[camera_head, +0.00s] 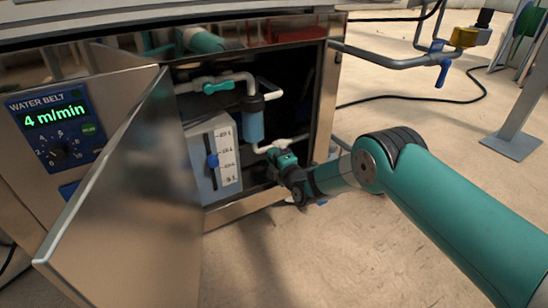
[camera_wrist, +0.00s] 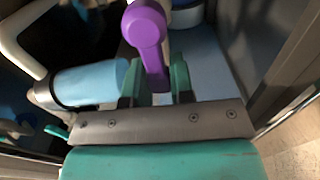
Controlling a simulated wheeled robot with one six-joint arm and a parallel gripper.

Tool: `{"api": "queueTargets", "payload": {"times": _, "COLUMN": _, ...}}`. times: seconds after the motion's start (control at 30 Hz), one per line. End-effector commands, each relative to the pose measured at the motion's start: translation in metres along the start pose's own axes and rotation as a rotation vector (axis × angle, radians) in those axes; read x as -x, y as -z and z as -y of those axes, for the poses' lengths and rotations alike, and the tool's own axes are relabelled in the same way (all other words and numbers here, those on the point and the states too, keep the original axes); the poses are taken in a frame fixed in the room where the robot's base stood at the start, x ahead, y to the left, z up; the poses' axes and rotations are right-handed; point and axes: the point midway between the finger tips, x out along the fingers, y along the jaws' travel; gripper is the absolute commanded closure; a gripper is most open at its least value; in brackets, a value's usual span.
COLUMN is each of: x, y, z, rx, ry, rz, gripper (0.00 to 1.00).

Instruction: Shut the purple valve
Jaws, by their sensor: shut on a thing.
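The purple valve (camera_wrist: 147,28) has a rounded handle with a narrower lever that runs down between my fingers in the wrist view. My gripper (camera_wrist: 157,80) has its two teal fingers on either side of this lever, shut on it. In the head view my gripper (camera_head: 285,162) reaches into the open cabinet at its lower right, by a white pipe. The purple handle is hidden behind my gripper there. How far the valve is turned I cannot tell.
The open steel door (camera_head: 125,205) stands left of the opening. Inside are a white scaled box (camera_head: 227,165), a blue filter (camera_head: 251,122) and a teal-handled valve (camera_head: 218,87). A light blue cylinder (camera_wrist: 95,82) lies left of my fingers. The cabinet's right post (camera_head: 326,105) is close to my arm.

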Motion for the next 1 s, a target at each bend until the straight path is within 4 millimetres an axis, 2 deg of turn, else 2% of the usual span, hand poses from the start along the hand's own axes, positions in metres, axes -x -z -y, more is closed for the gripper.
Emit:
{"api": "queueTargets", "payload": {"times": 0.37, "x": 0.0, "y": -0.001, "z": -0.012, "rx": -0.196, "ry": 0.001, "rz": -0.001, "gripper": 1.0}}
{"api": "queueTargets", "payload": {"times": 1.0, "x": 0.0, "y": -0.015, "z": -0.037, "rx": -0.8, "ry": 0.001, "rz": -0.001, "gripper": 1.0}}
